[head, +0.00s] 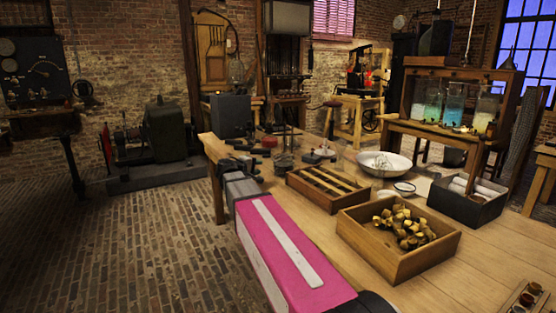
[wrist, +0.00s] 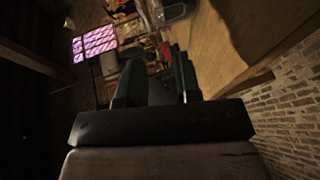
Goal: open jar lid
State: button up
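In the head view my pink arm reaches over the near left edge of the table, far from the jars; the gripper is not clear there.
The wooden table (head: 470,262) holds an open box of brass pieces (head: 358,240), a slotted wooden tray (head: 314,192), a white bowl (head: 380,164), a dark box of white rolls (head: 455,207) and several small dark items. Brick floor (head: 150,250) lies open to the left.

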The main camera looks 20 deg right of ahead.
jog(key=r, duration=0.1)
send_near(282, 157)
jog(key=shift+t, duration=0.3)
jog(key=w+d+f, duration=0.2)
jog(key=w, duration=0.1)
jog(key=shift+w+d+f, duration=0.1)
jog(key=shift+d+f, duration=0.25)
jog(key=shift+c, duration=0.3)
grip_shut()
